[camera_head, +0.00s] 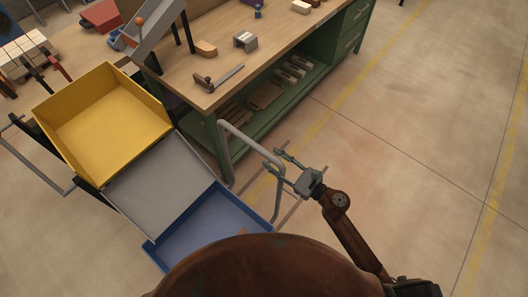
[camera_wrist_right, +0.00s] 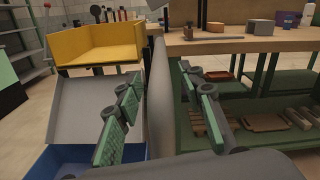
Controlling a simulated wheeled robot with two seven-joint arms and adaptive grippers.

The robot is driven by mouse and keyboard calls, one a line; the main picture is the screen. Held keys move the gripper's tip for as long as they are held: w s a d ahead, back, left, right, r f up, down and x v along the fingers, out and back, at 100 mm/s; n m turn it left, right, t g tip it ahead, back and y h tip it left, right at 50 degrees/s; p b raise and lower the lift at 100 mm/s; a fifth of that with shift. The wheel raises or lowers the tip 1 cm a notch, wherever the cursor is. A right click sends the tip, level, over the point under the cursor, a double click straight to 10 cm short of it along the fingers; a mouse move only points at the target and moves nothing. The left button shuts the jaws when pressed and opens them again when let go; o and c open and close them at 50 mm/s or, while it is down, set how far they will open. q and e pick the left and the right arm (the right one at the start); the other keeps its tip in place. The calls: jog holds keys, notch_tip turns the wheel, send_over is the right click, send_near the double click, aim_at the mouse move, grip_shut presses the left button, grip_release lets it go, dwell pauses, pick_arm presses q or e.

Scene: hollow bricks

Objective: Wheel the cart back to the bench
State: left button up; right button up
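The cart carries a yellow bin (camera_head: 105,118) on top, a grey tray (camera_head: 160,182) below it and a blue bin (camera_head: 205,232) lowest. Its grey tube handle (camera_head: 250,143) is at its right side. The bench (camera_head: 205,95) has a wooden top and green frame, and the cart stands close to its near left end. My right gripper (camera_head: 272,160) is at the handle's bend. In the right wrist view its fingers (camera_wrist_right: 165,95) are spread, with the handle tube (camera_wrist_right: 159,100) between them; I cannot tell whether they touch it. My left gripper is not in view.
A clamp-like tool (camera_head: 218,77), a grey block (camera_head: 245,41) and a sloped grey chute (camera_head: 150,30) are on the bench. Several pieces lie on its lower shelf (camera_head: 265,97). The floor (camera_head: 400,130) to the right is clear, with yellow lines.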

aim_at(264, 153)
jog(key=x, duration=0.5)
jog(key=shift+c, duration=0.7)
grip_shut()
